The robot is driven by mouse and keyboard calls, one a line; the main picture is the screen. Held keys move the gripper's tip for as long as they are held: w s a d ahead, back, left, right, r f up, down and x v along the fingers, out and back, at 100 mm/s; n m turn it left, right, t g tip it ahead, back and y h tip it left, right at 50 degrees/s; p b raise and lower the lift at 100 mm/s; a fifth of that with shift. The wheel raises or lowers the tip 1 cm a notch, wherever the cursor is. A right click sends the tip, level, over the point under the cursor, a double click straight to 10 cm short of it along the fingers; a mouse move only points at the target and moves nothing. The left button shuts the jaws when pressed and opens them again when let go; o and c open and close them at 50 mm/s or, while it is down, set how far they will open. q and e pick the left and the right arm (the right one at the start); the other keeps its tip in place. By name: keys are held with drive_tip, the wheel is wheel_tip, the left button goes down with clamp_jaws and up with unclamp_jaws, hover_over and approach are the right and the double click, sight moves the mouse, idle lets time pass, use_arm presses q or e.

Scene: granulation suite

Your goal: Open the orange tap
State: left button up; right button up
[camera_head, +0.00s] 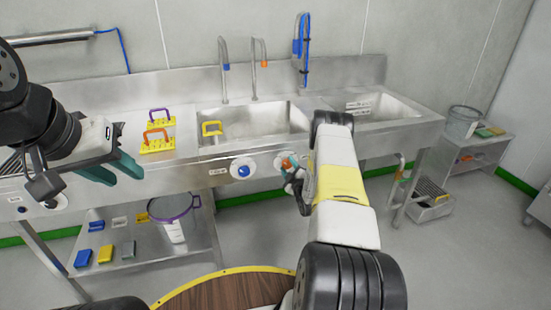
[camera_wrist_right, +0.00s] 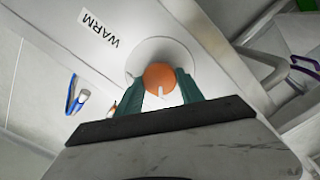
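The orange tap (camera_wrist_right: 159,79) is a round knob on a white disc on the sink's front panel, beside a label reading WARM (camera_wrist_right: 98,27). It also shows in the head view (camera_head: 285,158), partly covered by my right gripper. My right gripper (camera_head: 292,166) is at the knob; in the wrist view its green fingers (camera_wrist_right: 160,85) stand on either side of it. Whether they press on it I cannot tell. A small white mark on the knob points down in the wrist view. My left gripper (camera_head: 127,177) is open and empty in front of the counter's left part.
A blue knob (camera_head: 243,170) sits on the same panel, left of the orange one.

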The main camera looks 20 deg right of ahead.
drive_tip(key=c, duration=0.7)
drive_tip(key=shift+c, duration=0.2)
drive_tip(key=shift+m, duration=0.3)
drive_tip(key=m, duration=0.4)
drive_tip(key=shift+m, duration=0.3)
drive_tip(key=m, duration=0.4)
drive_tip(key=shift+d, duration=0.1)
drive_tip(key=m, duration=0.5)
drive_tip(key=shift+m, duration=1.8)
